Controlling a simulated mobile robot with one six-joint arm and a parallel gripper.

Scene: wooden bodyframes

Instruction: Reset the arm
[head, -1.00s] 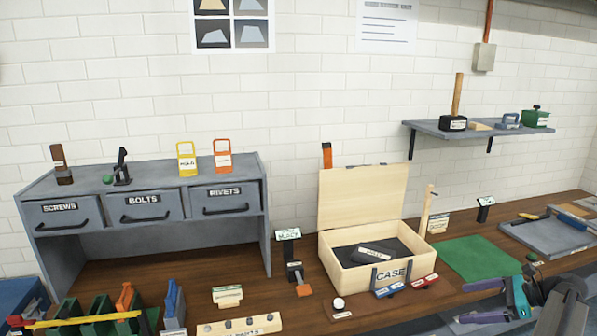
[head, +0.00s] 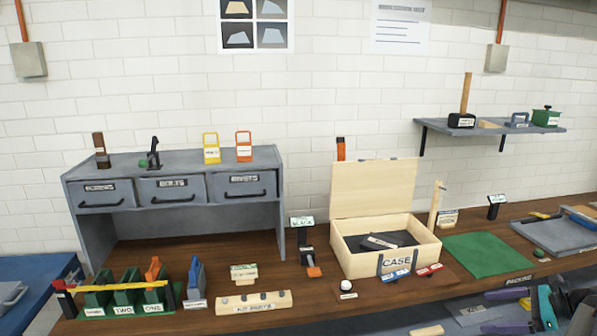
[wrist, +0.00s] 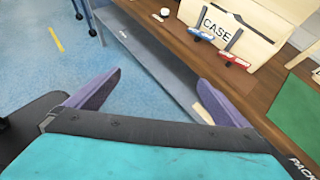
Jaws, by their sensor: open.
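My gripper (head: 490,311) is at the lower right of the head view, in front of the bench's front edge. Its purple fingers also show in the wrist view (wrist: 159,79), spread wide apart with nothing between them. The teal part of my wrist fills the bottom of the wrist view. Beyond the fingers are the bench's front edge, a grey lower shelf (wrist: 150,62) and the blue floor (wrist: 40,70). The gripper touches no object that I can see.
An open wooden case (head: 345,255) with a dark insert stands on the bench, with a red and a blue clip at its front. A green mat (head: 485,254) lies to its right. A grey drawer unit (head: 172,165) stands left. Free floor shows left in the wrist view.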

